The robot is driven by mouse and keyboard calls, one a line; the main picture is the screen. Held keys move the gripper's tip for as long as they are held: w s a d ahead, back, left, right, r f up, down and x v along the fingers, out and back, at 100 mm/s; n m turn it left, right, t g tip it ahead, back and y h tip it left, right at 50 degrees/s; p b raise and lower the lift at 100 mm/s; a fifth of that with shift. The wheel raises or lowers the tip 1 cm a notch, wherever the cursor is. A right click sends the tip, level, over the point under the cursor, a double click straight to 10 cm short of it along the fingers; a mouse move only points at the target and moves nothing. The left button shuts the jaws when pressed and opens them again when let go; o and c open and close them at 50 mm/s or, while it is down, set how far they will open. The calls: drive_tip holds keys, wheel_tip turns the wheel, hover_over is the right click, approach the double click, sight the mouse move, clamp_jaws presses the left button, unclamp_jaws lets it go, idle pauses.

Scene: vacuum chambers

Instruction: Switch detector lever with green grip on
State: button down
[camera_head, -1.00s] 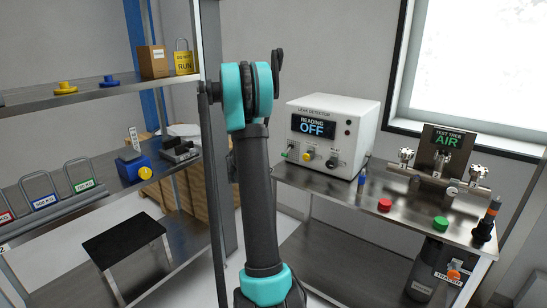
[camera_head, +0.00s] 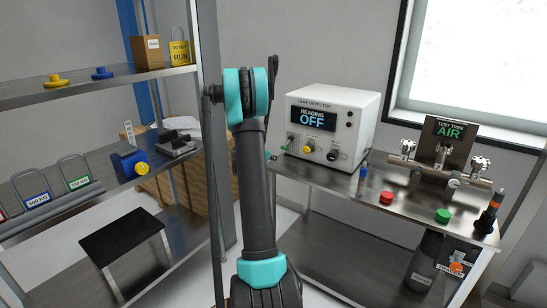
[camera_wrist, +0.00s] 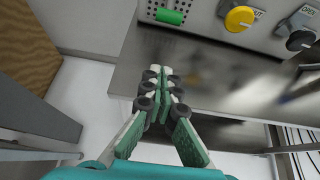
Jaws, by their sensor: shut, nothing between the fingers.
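The leak detector (camera_head: 332,122) is a white box on a metal bench, with a display that reads OFF. Its lever with the green grip (camera_head: 285,147) is at the lower left of the front panel. In the wrist view the green grip (camera_wrist: 170,16) lies sideways at the top edge, near the panel's lower left corner. My gripper (camera_wrist: 164,78) is shut and empty, below the green grip in that picture and apart from it. In the head view my arm hides most of the gripper.
A yellow knob (camera_wrist: 239,18) and a dark knob (camera_wrist: 300,38) sit right of the green grip. The metal bench top (camera_wrist: 200,75) lies under the panel. Red (camera_head: 386,197) and green (camera_head: 442,215) buttons and the test tree (camera_head: 447,152) stand to the right. A shelf rack (camera_head: 100,92) is left.

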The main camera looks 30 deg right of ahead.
sight(280, 165)
drive_tip(key=x, duration=0.7)
drive_tip(key=shift+w+d+f, duration=0.15)
drive_tip(key=shift+d, duration=0.05)
wheel_tip(280, 165, up, 2)
drive_tip(key=shift+d+r, duration=0.1)
drive_tip(key=shift+r, duration=0.15)
drive_tip(key=shift+w+d+r, duration=0.15)
drive_tip(key=shift+d+r, duration=0.05)
drive_tip(key=shift+r, duration=0.6)
drive_tip(key=shift+a+r, duration=0.1)
drive_tip(key=shift+r, duration=0.1)
drive_tip(key=shift+y, duration=0.3)
